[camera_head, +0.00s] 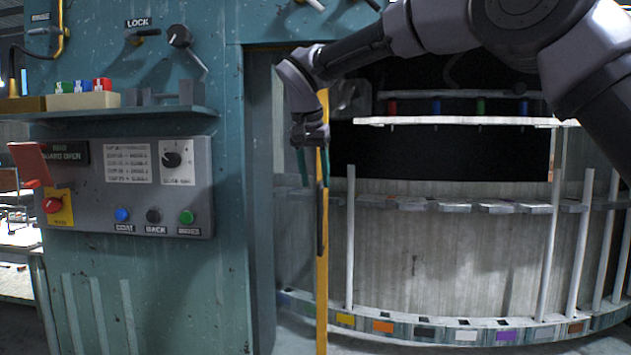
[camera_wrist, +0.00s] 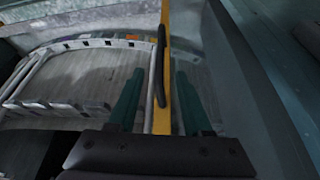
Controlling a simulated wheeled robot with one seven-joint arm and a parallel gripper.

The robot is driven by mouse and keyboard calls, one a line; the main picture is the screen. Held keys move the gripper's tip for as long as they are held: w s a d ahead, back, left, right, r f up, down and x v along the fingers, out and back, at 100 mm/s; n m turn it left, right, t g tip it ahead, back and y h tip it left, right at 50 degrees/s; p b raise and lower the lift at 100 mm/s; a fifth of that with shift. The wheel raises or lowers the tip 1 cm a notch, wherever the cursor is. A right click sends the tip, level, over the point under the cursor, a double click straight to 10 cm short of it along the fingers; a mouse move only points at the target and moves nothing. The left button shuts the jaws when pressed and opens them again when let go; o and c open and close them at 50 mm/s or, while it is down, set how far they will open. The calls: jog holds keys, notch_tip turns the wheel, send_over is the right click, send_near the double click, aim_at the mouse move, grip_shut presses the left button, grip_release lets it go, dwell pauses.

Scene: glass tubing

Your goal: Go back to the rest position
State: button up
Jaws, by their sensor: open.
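My gripper (camera_head: 314,182) hangs downward at the left side of the machine opening, its two green fingers apart. In the wrist view, the spread fingers (camera_wrist: 158,85) show nothing clasped between them. A yellow upright bar (camera_head: 321,300) with a dark handle (camera_head: 320,220) appears in line with the gap between the fingers. The bar (camera_wrist: 166,20) and black handle (camera_wrist: 161,75) also show there in the wrist view. I cannot tell how far the fingers are from the handle. My arm reaches in from the upper right, bent at the elbow.
A shelf (camera_head: 170,112) juts above the box. Right, a curved carousel (camera_head: 420,325) with colour labels holds several pale upright tubes (camera_head: 350,240). A white-edged rack (camera_head: 450,121) hangs above.

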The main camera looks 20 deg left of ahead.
jog(key=w+d+r+m+y, duration=0.1)
jog(key=d+r, duration=0.2)
jog(key=d, duration=1.3)
jog(key=w+d+r+m, duration=0.1)
jog(key=d+r, duration=0.3)
jog(key=d, duration=1.2)
jog(key=s+d+f+m+t, duration=0.1)
jog(key=s+d+f, duration=0.3)
jog(key=s+d, duration=0.4)
jog(key=s+d+f+m+t, duration=0.1)
jog(key=s+d+f, duration=0.3)
jog(key=s+d, duration=0.4)
jog(key=d+m, duration=0.1)
jog(key=d, duration=0.3)
jog(key=shift+f+t+y, duration=0.15)
jog(key=shift+t+y, duration=0.15)
